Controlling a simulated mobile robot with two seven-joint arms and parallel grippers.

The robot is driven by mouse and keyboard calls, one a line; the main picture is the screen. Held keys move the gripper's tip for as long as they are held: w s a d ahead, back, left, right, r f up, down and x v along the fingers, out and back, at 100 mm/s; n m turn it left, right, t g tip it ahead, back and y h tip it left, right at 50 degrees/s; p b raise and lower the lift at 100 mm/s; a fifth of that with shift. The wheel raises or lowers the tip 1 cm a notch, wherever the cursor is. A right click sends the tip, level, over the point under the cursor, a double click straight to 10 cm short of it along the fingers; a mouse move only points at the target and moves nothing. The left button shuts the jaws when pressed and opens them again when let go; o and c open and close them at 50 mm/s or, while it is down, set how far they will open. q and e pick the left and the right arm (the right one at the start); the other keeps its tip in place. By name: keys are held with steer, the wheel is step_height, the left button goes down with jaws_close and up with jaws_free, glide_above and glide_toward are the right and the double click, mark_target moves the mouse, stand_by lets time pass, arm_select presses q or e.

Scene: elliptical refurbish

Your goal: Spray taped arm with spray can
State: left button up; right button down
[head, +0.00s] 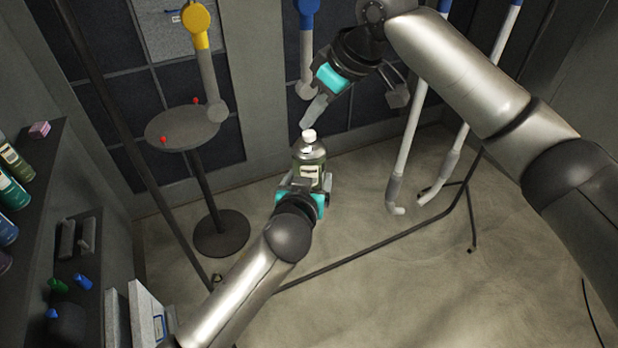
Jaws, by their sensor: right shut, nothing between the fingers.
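A dark green bottle-like can (309,160) with a white cap stands upright between the fingers of my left gripper (304,186), which is shut on it. My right gripper (316,110) is shut and empty, just above the can's cap and apart from it. A grey arm piece with a yellow round end (204,62) stands at the round stand. A similar piece with a blue end (306,50) is behind my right gripper, partly hidden. I cannot tell which piece is taped.
The round grey stand (182,138) carries two red pegs. Two white poles (407,145) with blue upper parts rise at the right. A shelf with several cans (14,190) is at the left. A dark floor bar (380,240) crosses the open floor.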

arm_select(q)
steer(key=shift+r, duration=0.1)
arm_select(e)
steer(key=shift+f, duration=0.8)
arm_select(q)
steer(key=shift+r, duration=0.1)
steer(key=shift+w+r, duration=0.1)
arm_select(e)
steer(key=shift+f, duration=0.1)
arm_select(q)
steer(key=shift+f, duration=0.2)
arm_select(e)
steer(key=shift+r, duration=2.65)
steer(key=v, duration=1.2)
